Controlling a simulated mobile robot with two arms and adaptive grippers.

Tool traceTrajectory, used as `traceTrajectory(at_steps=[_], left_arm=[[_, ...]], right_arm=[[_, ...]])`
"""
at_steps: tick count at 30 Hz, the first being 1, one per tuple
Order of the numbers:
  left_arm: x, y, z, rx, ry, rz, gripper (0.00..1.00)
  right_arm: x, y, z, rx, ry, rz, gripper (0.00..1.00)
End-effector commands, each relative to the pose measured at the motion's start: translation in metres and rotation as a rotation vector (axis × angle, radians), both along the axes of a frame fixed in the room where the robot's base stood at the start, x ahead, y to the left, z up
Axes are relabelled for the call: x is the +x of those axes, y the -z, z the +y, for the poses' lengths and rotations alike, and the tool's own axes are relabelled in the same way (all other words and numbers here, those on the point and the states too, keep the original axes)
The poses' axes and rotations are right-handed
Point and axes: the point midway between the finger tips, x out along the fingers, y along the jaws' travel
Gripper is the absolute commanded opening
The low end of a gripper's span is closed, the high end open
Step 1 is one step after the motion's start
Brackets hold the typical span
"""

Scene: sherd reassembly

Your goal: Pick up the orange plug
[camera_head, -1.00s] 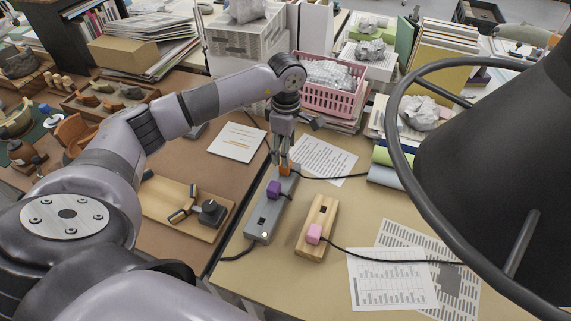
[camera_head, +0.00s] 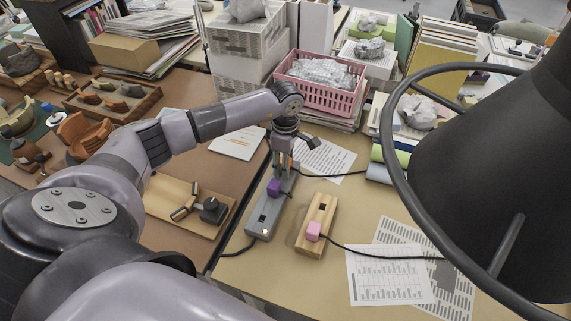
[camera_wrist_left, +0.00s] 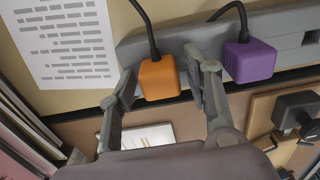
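The orange plug (camera_wrist_left: 160,78), with a black cable from its top, is in the middle of the left wrist view, at the grey power strip (camera_wrist_left: 285,27). My left gripper (camera_wrist_left: 160,68) is open, with one finger on each side of the plug; narrow gaps seem to show beside it. In the head view my left gripper (camera_head: 283,172) points down at the far end of the grey strip (camera_head: 262,222) and hides the orange plug. My right gripper is not in view.
A purple plug (camera_head: 273,187) sits on the same strip, close beside the right finger in the wrist view. A wooden strip (camera_head: 321,215) with a pink plug (camera_head: 313,231) lies to the right. Cables cross the table. A large dark shape fills the head view's right side.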

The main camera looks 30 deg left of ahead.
Motion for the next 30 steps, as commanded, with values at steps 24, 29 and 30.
traceTrajectory(at_steps=[24, 29, 30], left_arm=[[0.0, -0.001, 0.0, 0.0, -0.001, -0.001, 0.03], [0.001, -0.007, 0.001, 0.0, -0.001, -0.002, 0.03], [0.001, -0.01, 0.001, 0.001, -0.001, -0.003, 0.03]], right_arm=[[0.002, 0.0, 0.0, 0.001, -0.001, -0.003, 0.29], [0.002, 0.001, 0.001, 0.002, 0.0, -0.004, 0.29], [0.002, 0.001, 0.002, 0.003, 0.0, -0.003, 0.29]])
